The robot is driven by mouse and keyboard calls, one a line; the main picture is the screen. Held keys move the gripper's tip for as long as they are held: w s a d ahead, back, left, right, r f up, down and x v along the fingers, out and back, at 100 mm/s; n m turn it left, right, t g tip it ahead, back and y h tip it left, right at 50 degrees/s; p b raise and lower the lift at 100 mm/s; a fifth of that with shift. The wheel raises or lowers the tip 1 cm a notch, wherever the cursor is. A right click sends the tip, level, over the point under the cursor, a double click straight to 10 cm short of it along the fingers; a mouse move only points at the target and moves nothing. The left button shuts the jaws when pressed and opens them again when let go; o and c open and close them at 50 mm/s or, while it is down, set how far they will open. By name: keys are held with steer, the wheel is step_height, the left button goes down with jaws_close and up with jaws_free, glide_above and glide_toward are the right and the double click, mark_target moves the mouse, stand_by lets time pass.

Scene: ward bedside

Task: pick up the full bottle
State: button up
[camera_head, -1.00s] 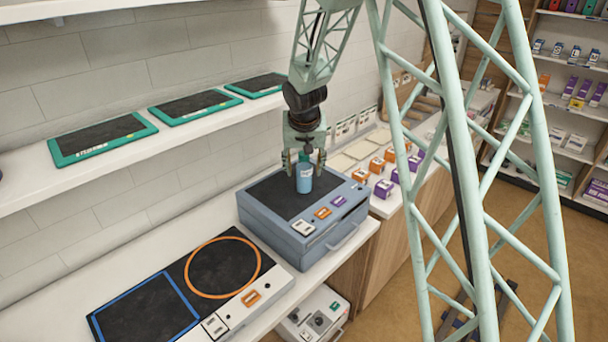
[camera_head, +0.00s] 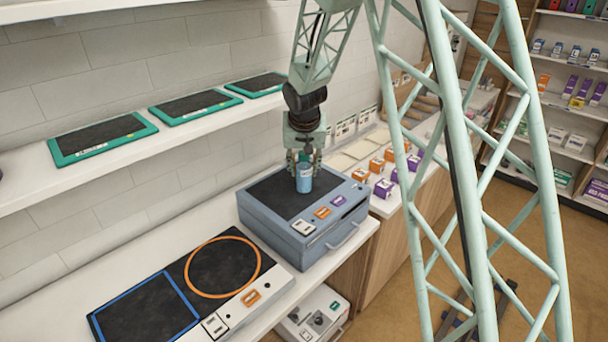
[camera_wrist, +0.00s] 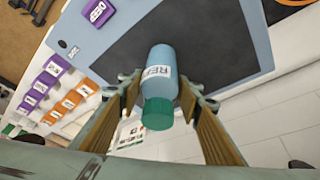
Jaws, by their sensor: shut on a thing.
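A blue bottle (camera_head: 304,178) with a white label stands upright on the dark top of a blue-grey box (camera_head: 262,222). In the wrist view the bottle (camera_wrist: 161,78) shows a green cap and lies between the two fingers. My gripper (camera_head: 305,163) comes down over the bottle from above and is shut on it. In the wrist view the gripper (camera_wrist: 160,112) has a finger on each side of the bottle. The bottle's base appears to rest on the box top. How full the bottle is cannot be seen.
A black panel (camera_head: 190,318) with a blue square and an orange ring (camera_head: 262,270) lies on the counter in front. Teal-edged trays (camera_head: 104,137) sit on the wall shelf at left. Several orange and purple boxes (camera_head: 383,188) stand to the right of the blue-grey box.

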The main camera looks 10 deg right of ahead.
mark_target(304, 159)
steer(key=shift+r, duration=0.2)
steer(key=shift+c, duration=0.2)
steer(key=shift+r, duration=1.65)
steer(key=s+d+r+b, duration=0.1)
steer(key=s+b, duration=0.2)
steer(key=s, duration=1.3)
steer(key=shift+r, duration=0.2)
steer(key=shift+w+f, duration=0.1)
